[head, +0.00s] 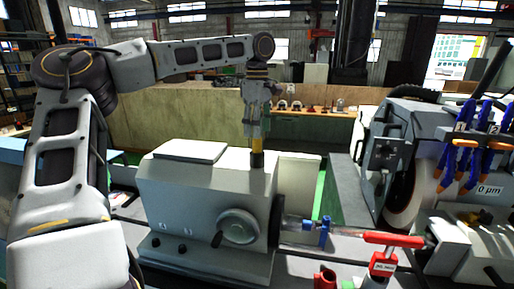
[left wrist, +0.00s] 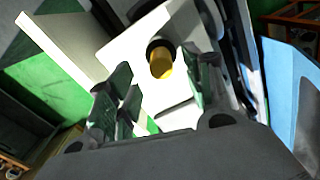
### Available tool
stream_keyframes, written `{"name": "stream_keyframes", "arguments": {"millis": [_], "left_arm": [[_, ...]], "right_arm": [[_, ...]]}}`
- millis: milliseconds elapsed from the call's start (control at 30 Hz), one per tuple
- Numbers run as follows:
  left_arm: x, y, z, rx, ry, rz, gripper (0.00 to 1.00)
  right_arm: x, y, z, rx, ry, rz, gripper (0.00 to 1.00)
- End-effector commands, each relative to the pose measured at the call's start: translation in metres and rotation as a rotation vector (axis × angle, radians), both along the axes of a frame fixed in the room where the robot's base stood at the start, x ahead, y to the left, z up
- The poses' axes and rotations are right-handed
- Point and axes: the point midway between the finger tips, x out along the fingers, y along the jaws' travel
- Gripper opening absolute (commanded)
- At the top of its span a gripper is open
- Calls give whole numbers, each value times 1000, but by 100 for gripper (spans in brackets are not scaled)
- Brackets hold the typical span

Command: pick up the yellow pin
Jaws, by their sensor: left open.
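The yellow pin (head: 257,161) stands upright on top of the white machine housing (head: 205,208) in the head view. In the left wrist view the pin (left wrist: 161,63) shows as a yellow cylinder with a dark ring at one end. My left gripper (head: 257,130) points down directly above the pin in the head view. In the left wrist view its fingers (left wrist: 157,82) are spread, with the pin showing between them towards the far end. I cannot tell whether either finger touches it. My right gripper is not in view.
A handwheel (head: 238,226) sticks out of the housing's front. A grinding wheel (head: 405,190) and blue coolant hoses (head: 460,140) are at the right. A red-handled part (head: 393,240) lies in front of them. A wooden bench (head: 310,128) stands behind.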

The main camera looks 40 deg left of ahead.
Motion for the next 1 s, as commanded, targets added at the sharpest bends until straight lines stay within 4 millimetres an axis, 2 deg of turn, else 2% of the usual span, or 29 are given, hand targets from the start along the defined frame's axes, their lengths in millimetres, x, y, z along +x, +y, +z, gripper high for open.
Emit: {"name": "stream_keyframes", "arguments": {"millis": [367, 800, 1000], "left_arm": [[-1, 0, -5, 0, 2, 0, 51], [-2, 1, -47, -1, 1, 0, 51], [-2, 1, -52, 0, 0, 0, 51]], "right_arm": [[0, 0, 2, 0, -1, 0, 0], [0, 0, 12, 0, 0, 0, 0], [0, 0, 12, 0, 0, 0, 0]]}}
